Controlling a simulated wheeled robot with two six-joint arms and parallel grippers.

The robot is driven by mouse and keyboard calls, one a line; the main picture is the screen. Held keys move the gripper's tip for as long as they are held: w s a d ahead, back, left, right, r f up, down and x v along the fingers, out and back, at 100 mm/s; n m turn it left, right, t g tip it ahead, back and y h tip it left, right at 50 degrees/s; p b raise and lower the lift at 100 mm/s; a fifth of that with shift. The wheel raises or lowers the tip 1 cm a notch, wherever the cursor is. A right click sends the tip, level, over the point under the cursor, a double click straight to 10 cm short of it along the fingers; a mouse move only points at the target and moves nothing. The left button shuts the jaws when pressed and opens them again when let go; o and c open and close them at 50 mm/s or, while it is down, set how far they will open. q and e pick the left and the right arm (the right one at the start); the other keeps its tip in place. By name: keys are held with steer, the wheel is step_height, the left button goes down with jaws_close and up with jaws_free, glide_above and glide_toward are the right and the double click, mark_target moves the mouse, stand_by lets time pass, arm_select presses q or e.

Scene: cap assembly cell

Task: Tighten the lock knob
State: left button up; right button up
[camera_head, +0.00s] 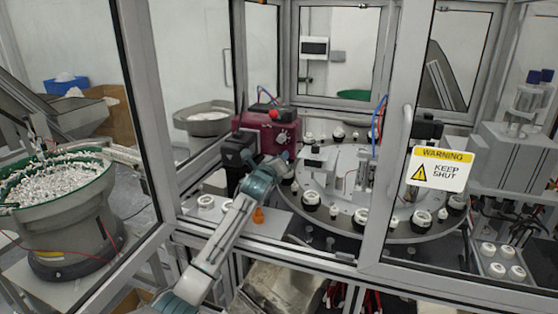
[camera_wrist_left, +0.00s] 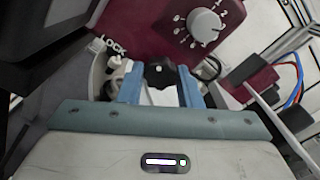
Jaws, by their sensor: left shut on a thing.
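The black lock knob (camera_wrist_left: 160,74) sits between the two blue fingers of my left gripper (camera_wrist_left: 160,92) in the left wrist view, below the dark red machine housing (camera_wrist_left: 170,25). The fingers are shut on it. In the head view my left gripper (camera_head: 281,168) reaches in to the front of the red housing (camera_head: 265,128); the knob is hidden there. My right gripper is not in view.
A round turntable (camera_head: 372,222) with several black and white caps lies right of my left gripper. Cell frame posts (camera_head: 155,120) and a glazed door with a "KEEP SHUT" sign (camera_head: 440,168) stand close by. Blue and red cables (camera_wrist_left: 294,78) run beside the housing.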

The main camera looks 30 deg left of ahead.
arm_select(q)
steer(key=shift+f+m, duration=0.2)
steer(key=shift+m, duration=4.5)
steer(key=o, duration=1)
steer(key=shift+c, duration=0.2)
steer(key=shift+r, duration=0.1)
steer(key=shift+s, duration=0.15)
